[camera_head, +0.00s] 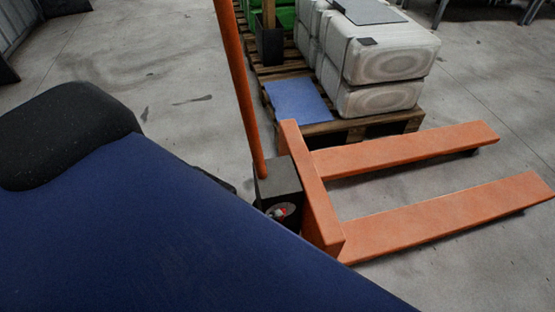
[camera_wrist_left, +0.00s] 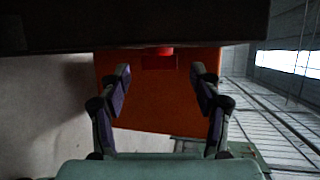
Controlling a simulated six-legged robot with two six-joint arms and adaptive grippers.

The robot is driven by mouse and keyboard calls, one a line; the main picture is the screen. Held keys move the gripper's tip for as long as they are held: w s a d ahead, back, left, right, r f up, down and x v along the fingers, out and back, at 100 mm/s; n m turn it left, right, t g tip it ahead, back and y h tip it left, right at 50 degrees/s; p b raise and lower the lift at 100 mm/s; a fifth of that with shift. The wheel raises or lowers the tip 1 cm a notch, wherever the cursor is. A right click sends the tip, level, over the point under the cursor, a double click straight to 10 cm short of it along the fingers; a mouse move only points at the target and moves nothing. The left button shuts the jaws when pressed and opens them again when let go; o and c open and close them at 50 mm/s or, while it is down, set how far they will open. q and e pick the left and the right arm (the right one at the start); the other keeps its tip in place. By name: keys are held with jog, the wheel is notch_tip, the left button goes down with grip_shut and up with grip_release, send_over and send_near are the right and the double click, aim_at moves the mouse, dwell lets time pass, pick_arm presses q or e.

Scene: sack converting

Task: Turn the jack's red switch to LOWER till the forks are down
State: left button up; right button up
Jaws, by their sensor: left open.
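The orange pallet jack stands right of centre in the head view, with its two forks (camera_head: 440,215) pointing right and its handle (camera_head: 238,85) rising up and left. The forks look low over the floor; their exact height is hard to tell. The red switch (camera_head: 279,211) is small, on a round dial on the dark box (camera_head: 280,182) at the handle's foot. My left gripper (camera_wrist_left: 160,78) is open and empty in the left wrist view. A red part, seemingly the switch (camera_wrist_left: 166,51), shows beyond and between its fingertips, apart from them. My right gripper is out of view.
A wooden pallet (camera_head: 345,129) with white wrapped sacks (camera_head: 385,55) and a blue sheet (camera_head: 300,98) stands behind the jack. Bare concrete floor (camera_head: 150,60) lies at the left. My own blue body covers the lower left.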

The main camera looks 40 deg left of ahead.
pick_arm(q)
jog(key=shift+x, duration=0.9)
jog(key=shift+c, duration=0.2)
